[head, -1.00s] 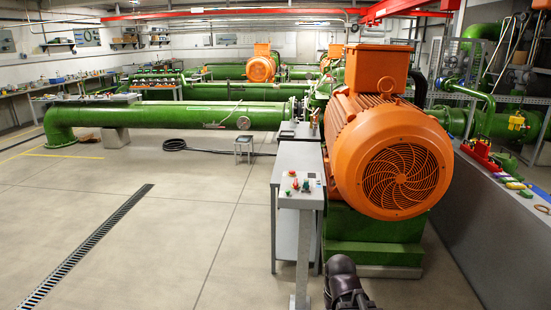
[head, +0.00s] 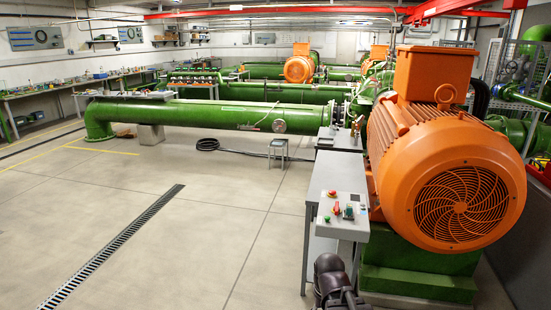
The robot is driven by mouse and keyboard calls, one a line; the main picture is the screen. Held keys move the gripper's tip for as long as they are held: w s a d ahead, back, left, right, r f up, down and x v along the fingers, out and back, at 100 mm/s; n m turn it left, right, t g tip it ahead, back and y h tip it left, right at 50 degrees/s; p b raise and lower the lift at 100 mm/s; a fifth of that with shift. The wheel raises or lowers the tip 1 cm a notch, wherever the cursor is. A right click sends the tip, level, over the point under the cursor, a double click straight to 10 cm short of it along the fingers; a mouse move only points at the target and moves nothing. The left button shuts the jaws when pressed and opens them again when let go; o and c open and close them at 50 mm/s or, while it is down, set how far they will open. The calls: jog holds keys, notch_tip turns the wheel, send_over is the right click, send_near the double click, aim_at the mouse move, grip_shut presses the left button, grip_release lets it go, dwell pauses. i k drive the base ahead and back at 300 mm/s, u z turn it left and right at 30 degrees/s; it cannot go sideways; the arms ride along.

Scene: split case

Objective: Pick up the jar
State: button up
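I cannot make out a jar in the head view. Small items (head: 357,126) stand near the far end of the grey bench beside the orange motor, too small to identify. A dark part of my own arm shows at the bottom edge, right of centre. My gripper's fingers are not visible, so I cannot see whether they hold anything.
A large orange motor (head: 445,180) on a green base stands at the right. A grey bench (head: 335,172) and a control stand (head: 343,222) with buttons are beside it. A stool (head: 278,152) and green pipe (head: 205,113) lie beyond. The left floor (head: 130,200) is open.

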aim_at(332, 129)
jog(key=u, duration=0.35)
jog(key=i, duration=1.7)
jog(key=u, duration=0.4)
jog(key=i, duration=3.9)
jog(key=z, duration=0.25)
jog(key=i, duration=0.85)
jog(key=z, duration=0.55)
jog(key=i, duration=0.8)
jog(key=z, duration=0.25)
